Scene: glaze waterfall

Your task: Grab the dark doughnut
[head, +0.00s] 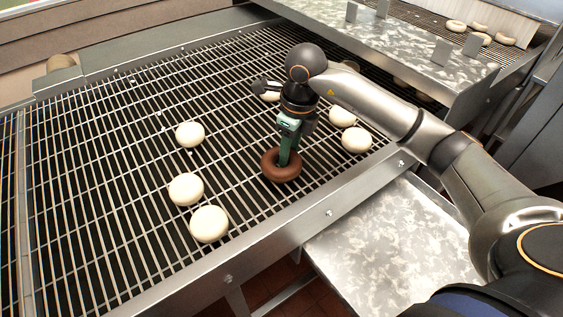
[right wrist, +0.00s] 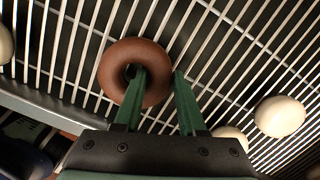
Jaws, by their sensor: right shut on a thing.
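The dark doughnut (head: 281,173) is a brown ring on the wire rack (head: 110,200), near the rack's front rail. My right gripper (head: 286,157) reaches down to it from above. In the right wrist view, the doughnut (right wrist: 112,72) has one green finger in its hole and the other finger outside its edge, so the gripper (right wrist: 157,80) is shut on one side of the ring. I cannot tell whether the doughnut touches the rack or is just above it. My left gripper is not in view.
Several pale round doughnuts lie on the rack, three to the left (head: 208,223) and others to the right (head: 356,139). The front rail (head: 328,212) borders the rack. A metal tray (head: 385,240) is below at the right. A raised metal plate (head: 400,50) stands behind.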

